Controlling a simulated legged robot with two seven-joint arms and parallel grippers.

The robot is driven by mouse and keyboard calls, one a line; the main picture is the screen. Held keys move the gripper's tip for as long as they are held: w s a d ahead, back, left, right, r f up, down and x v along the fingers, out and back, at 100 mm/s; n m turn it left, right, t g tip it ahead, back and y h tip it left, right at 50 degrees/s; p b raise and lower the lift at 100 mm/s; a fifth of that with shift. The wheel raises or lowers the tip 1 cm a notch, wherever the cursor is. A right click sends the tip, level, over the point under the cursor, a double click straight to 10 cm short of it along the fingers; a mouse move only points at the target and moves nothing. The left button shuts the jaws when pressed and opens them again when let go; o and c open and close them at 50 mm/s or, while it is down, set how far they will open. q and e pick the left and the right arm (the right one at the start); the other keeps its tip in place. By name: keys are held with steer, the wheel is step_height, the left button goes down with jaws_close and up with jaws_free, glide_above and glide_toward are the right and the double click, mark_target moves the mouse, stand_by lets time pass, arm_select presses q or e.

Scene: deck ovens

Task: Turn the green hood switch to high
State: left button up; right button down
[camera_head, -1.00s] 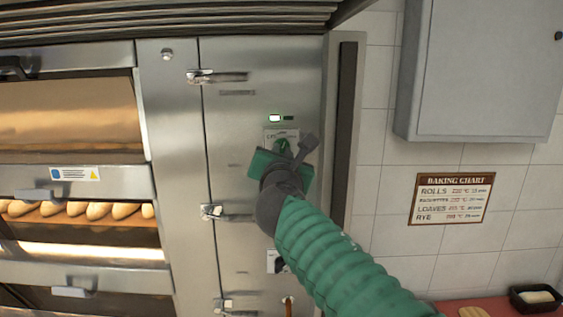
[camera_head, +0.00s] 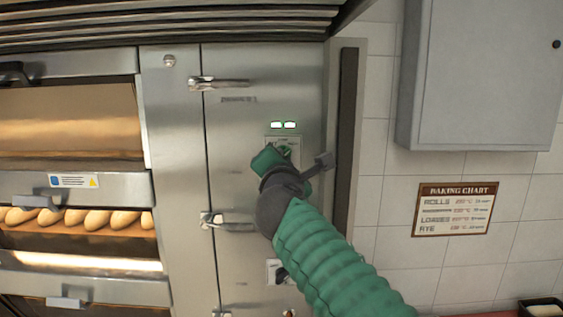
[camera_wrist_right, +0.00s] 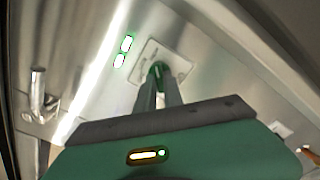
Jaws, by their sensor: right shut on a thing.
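The green hood switch (camera_wrist_right: 157,73) sits on a pale square plate (camera_wrist_right: 176,56) on the steel oven panel. In the head view the switch (camera_head: 284,150) is mostly hidden behind my right gripper. My right gripper (camera_wrist_right: 158,84) is shut on the green switch, a finger on each side of it. In the head view my right gripper (camera_head: 283,158) is at the plate, with its hand tilted. Two lit lamps (camera_head: 283,125) show above the plate, both white with green edges. My left gripper is not in view.
A second switch (camera_head: 281,272) is lower on the same panel. Metal latches (camera_head: 228,222) stick out at the panel's left side. Oven decks with bread (camera_head: 97,219) are at left. A grey wall cabinet (camera_head: 481,80) and a baking chart (camera_head: 455,208) are at right.

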steer(key=shift+f, duration=0.3)
steer(key=c, duration=1.7)
jaws_free()
steer(key=shift+o, duration=1.2)
steer(key=shift+s+r, duration=0.1)
steer(key=shift+r, duration=0.1)
steer(key=s+b, duration=0.7)
steer(key=s, duration=0.9)
steer(key=shift+s, duration=0.35)
steer(key=shift+f, duration=0.15)
